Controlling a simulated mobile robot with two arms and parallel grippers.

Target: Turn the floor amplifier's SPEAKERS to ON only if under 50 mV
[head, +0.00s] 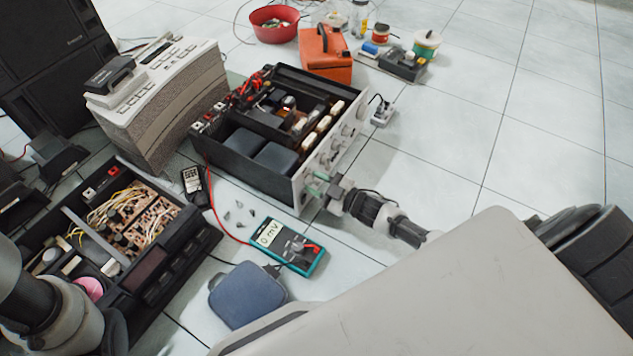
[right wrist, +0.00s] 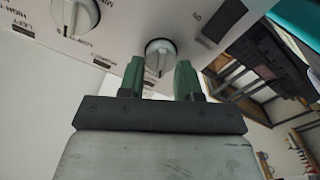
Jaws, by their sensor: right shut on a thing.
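The amplifier (head: 262,140) sits on the tiled floor with its top open. Its pale front panel (head: 333,150) with knobs faces right. My right gripper (head: 318,186) is at the near end of that panel. In the right wrist view, its green fingers (right wrist: 159,68) are shut on a round pale knob (right wrist: 160,52). An ON label can be made out close by; the knob's own name is not readable. The teal multimeter (head: 287,247) lies in front of the amplifier, and its display seems to read 0 mV. My left arm shows at lower left; its fingertips are not visible.
An opened black unit (head: 120,235) lies at left, with a beige device (head: 160,95) behind it. A dark handset (head: 195,186), several small screws and a blue pouch (head: 248,294) lie near the multimeter. An orange case (head: 325,55) stands behind the amplifier. Floor at right is clear.

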